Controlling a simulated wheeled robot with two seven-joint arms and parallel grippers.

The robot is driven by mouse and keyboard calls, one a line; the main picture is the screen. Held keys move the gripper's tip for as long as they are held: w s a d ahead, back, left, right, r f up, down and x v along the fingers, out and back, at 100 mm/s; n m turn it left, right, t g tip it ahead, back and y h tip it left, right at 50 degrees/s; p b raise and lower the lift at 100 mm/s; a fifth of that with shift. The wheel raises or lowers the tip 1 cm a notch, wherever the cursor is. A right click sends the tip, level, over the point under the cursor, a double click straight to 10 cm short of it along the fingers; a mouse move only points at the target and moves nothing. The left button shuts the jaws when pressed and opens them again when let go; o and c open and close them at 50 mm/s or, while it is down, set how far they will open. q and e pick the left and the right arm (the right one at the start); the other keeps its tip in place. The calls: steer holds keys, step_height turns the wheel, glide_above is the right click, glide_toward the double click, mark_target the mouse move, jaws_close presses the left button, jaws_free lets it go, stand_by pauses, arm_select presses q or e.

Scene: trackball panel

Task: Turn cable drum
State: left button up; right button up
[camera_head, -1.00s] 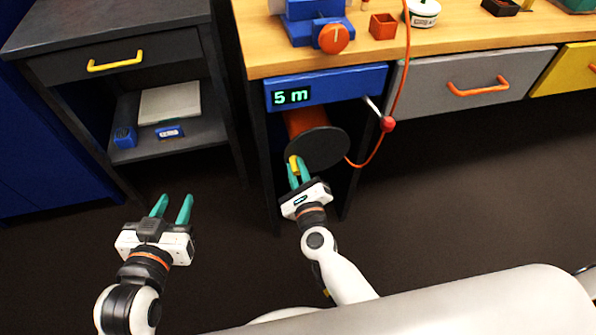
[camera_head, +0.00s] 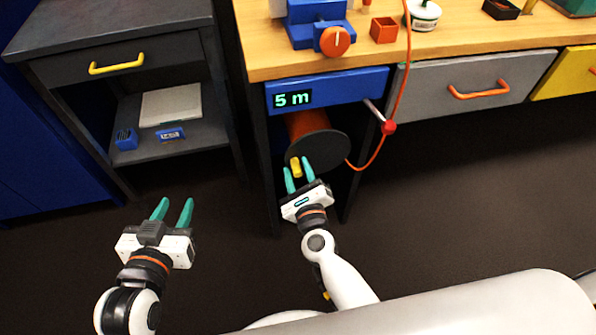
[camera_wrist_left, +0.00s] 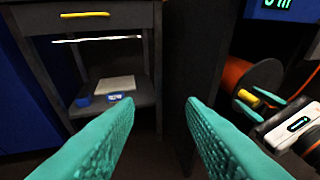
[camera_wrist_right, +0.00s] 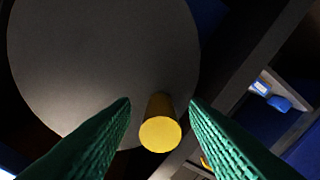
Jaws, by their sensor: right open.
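The cable drum has a dark round disc (camera_head: 326,148) in front of an orange core (camera_head: 304,124), under the blue panel (camera_head: 338,88) that reads "5 m". A yellow handle (camera_head: 296,167) sticks out near the disc's lower left edge. In the right wrist view the yellow handle (camera_wrist_right: 160,128) points at the camera from the disc (camera_wrist_right: 105,65). My right gripper (camera_head: 298,174) is open, with its fingers on either side of the handle's line, the handle between or just beyond the tips. My left gripper (camera_head: 173,210) is open and empty, left of the drum and over the floor.
A dark cabinet leg stands beside the drum. A dark shelf unit (camera_head: 190,137) stands left. The floor between is clear.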

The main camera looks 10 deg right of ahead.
arm_select(q)
steer(key=shift+s+a+f+g, duration=0.15)
steer(key=shift+s+f+g, duration=0.15)
steer(key=shift+f, duration=0.15)
steer(key=shift+s+a+f+g, duration=0.1)
steer(key=shift+s+f+g, duration=0.2)
steer(key=shift+f, duration=0.15)
arm_select(e)
steer(key=s, duration=1.2)
steer(key=shift+d, duration=0.2)
arm_select(q)
steer(key=shift+w+r, duration=0.15)
